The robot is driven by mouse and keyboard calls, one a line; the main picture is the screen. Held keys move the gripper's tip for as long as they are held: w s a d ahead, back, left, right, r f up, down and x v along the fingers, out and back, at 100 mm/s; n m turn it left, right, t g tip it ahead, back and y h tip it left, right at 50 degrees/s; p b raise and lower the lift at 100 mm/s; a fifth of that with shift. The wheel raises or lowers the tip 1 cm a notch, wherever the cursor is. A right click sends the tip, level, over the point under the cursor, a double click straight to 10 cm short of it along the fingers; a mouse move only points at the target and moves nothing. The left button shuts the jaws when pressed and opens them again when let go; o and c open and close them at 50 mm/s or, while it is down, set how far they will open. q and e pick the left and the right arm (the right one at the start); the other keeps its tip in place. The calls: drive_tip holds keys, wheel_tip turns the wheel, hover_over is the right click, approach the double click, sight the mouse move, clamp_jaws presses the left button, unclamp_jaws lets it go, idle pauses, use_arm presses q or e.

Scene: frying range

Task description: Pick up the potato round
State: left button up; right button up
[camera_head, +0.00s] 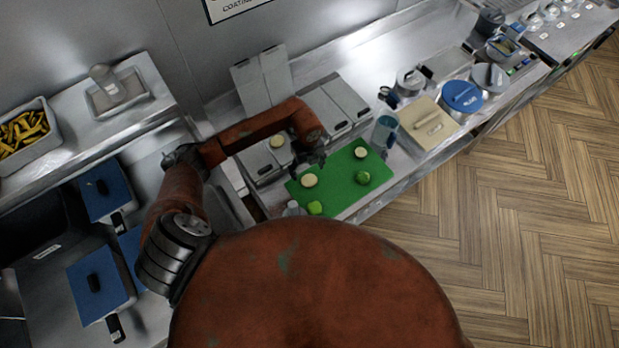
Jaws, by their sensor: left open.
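A green cutting board (338,188) lies on the steel counter. Two pale, round pieces lie on it, one at its left (309,180) and one at its upper right (361,153). A third pale round piece (277,141) sits off the board, by the steel containers. I cannot tell for sure which of these is the potato round. My left gripper (318,161) is open over the board's upper edge, between the two pale pieces on it. It looks empty, and its fingers are small and dark. My right gripper is not in view.
Two green pieces (363,177) (315,208) also lie on the board. A blue-grey cup (384,132) stands at its right, near a beige board (427,123) and a blue-lidded pot (461,97). Steel lidded containers (337,105) stand behind. A tray of fries (24,134) is far left.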

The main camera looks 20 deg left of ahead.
sight(309, 180)
use_arm(q)
drive_tip(key=shift+s+d+f, duration=0.1)
drive_tip(key=shift+s+f, duration=0.05)
drive_tip(key=shift+f, duration=0.2)
drive_tip(key=f, duration=0.1)
drive_tip(key=f+p, duration=0.2)
drive_tip(key=shift+s+d+f, duration=0.1)
drive_tip(key=shift+d+f, duration=0.15)
drive_tip(key=shift+d, duration=0.05)
drive_tip(key=shift+f, duration=0.65)
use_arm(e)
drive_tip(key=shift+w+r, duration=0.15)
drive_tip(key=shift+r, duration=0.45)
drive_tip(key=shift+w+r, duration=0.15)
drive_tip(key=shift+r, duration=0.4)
use_arm(q)
drive_tip(key=shift+c, duration=0.4)
drive_tip(key=c, duration=0.8)
drive_tip(key=shift+c, duration=0.2)
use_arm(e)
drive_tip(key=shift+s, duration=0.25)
use_arm(q)
drive_tip(key=shift+r, duration=0.1)
